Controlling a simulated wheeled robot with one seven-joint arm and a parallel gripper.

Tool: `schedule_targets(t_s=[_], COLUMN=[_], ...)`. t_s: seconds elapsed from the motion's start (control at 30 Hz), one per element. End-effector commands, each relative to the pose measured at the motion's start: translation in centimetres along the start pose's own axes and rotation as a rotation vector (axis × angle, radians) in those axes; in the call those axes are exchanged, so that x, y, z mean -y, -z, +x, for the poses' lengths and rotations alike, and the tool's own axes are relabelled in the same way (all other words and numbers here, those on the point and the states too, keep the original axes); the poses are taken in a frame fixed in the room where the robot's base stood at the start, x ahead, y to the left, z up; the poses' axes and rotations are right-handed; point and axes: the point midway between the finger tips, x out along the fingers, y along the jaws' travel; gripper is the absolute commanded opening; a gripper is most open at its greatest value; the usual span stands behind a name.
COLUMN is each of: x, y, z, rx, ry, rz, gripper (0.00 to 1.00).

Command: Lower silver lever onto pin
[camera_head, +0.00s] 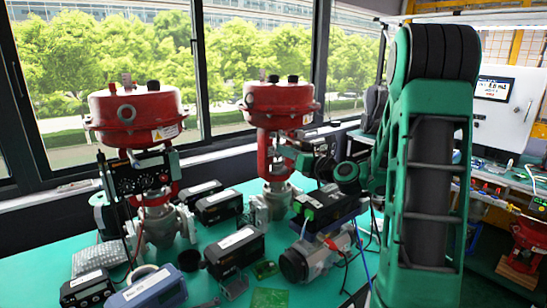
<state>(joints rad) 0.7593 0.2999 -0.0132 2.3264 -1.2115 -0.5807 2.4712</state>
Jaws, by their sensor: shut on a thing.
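My gripper (301,160) is at the right side of the middle red valve actuator (280,106), beside its stem and yoke. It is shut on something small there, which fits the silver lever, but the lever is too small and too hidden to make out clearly. The pin cannot be told apart from the metal parts around the stem. My green and black arm covers the right of the view and reaches left to the valve.
A second red actuator (137,112) with a black positioner (139,178) stands at the left. Several black boxes, a grey-blue box (148,290) and green circuit boards (269,298) lie on the teal table (210,292). A black unit on a grey actuator (318,258) sits below my gripper.

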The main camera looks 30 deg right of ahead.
Motion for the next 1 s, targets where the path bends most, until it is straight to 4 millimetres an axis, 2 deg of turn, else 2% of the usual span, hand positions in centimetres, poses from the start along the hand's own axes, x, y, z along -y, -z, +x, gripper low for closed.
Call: schedule_targets(t_s=[0.13,0.43,0.47,0.5,0.83,1.0], x=[1.2,1.4,1.4,1.4,1.5,1.5], y=[-0.6,-0.6,-0.6,-0.6,-0.6,-0.6], z=[-0.5,-0.6,-0.6,-0.6,-1.0,-2.8], rx=[0.006,0.007,0.007,0.007,0.007,0.006], ry=[0.017,0.018,0.019,0.019,0.02,0.022], rz=[0.012,0.014,0.014,0.014,0.014,0.015], gripper=[0.0,0.0,0.14,0.18,0.18,0.18])
